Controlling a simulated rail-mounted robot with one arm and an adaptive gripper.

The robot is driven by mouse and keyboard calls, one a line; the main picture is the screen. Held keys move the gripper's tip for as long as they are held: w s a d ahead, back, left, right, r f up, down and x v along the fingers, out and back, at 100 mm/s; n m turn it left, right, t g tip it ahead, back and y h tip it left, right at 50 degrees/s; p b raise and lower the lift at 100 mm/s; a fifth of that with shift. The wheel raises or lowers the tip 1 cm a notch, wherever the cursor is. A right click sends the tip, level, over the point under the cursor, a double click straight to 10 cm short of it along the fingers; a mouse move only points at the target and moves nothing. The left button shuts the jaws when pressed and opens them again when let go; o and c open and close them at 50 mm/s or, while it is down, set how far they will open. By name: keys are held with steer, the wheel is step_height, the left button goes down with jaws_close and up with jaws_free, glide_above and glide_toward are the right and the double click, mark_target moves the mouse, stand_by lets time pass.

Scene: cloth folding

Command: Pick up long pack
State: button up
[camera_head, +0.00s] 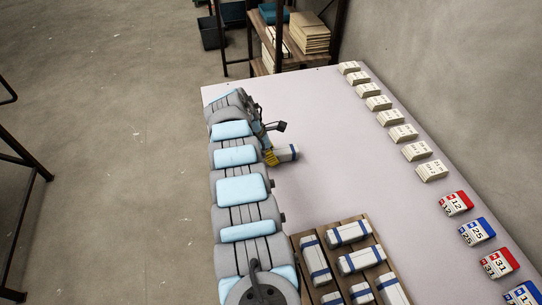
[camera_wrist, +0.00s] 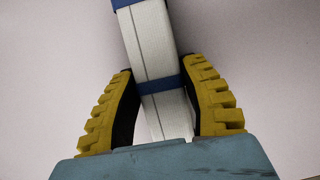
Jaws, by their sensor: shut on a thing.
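A long white pack (camera_wrist: 150,40) with blue bands lies between the two yellow fingers of my gripper (camera_wrist: 160,70) in the wrist view. The gripper is shut on the pack, and the pack extends forward past the fingertips. In the head view the pack's free end (camera_head: 288,152) sticks out to the right of my gripper (camera_head: 271,154), over the middle left of the pale table. I cannot tell whether the pack touches the table or is lifted. The rest of the pack is hidden by the fingers.
A wooden tray (camera_head: 367,224) with several similar white, blue-banded packs stands at the table's near side. A row of cream packs (camera_head: 402,133) and red and blue number boxes (camera_head: 477,231) runs along the right edge. The table's (camera_head: 325,135) middle is clear. A shelf (camera_head: 262,68) stands behind.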

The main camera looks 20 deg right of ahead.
mark_target(274, 152)
step_height(274, 152, up, 3)
steer(key=p, duration=0.3)
steer(key=shift+r, duration=0.1)
steer(key=shift+a+r+p, duration=0.15)
steer(key=shift+r+p, duration=0.2)
steer(key=shift+p, duration=0.5)
steer(key=p, duration=0.3)
steer(key=s+a+r+p, duration=0.1)
steer(key=p, duration=0.2)
steer(key=shift+s+r, duration=0.2)
steer(key=shift+r, duration=0.05)
steer(key=s+a+r+p, duration=0.7)
steer(key=s+a+p, duration=0.1)
steer(key=p, duration=0.3)
steer(key=shift+s+a+r+p, duration=0.2)
steer(key=shift+s+r+p, duration=0.1)
steer(key=shift+p, duration=0.1)
